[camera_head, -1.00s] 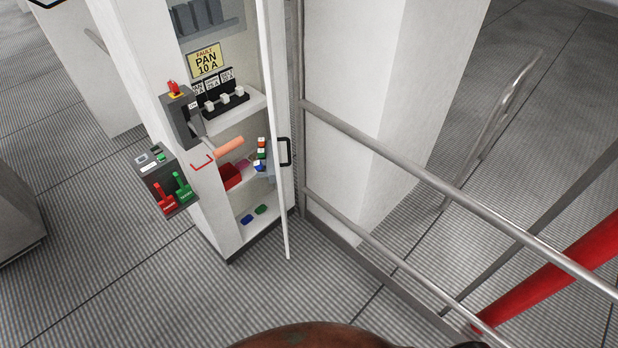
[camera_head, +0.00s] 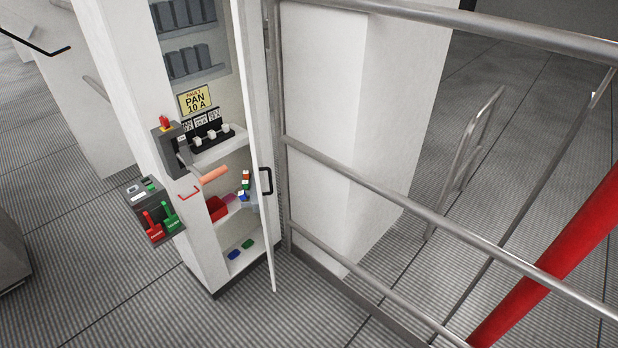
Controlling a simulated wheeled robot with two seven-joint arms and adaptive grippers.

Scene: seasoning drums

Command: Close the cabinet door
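The white electrical cabinet (camera_head: 197,262) stands left of centre with its front open. Its door (camera_head: 262,222) is swung wide open and shows nearly edge-on, on the right side of the cabinet. A black handle (camera_head: 266,181) sits on the door. Inside are a yellow "PAN 10 A" label (camera_head: 194,101), a row of fuses (camera_head: 210,134), and lower shelves with a red bin (camera_head: 217,208) and small coloured pieces. Neither of my grippers is in view.
A switch box with a lever with an orange grip (camera_head: 214,174) and a box with red and green levers (camera_head: 160,222) stick out from the cabinet's left side. Metal railings (camera_head: 400,208) stand close right of the door. Ribbed floor (camera_head: 250,320) in front is clear.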

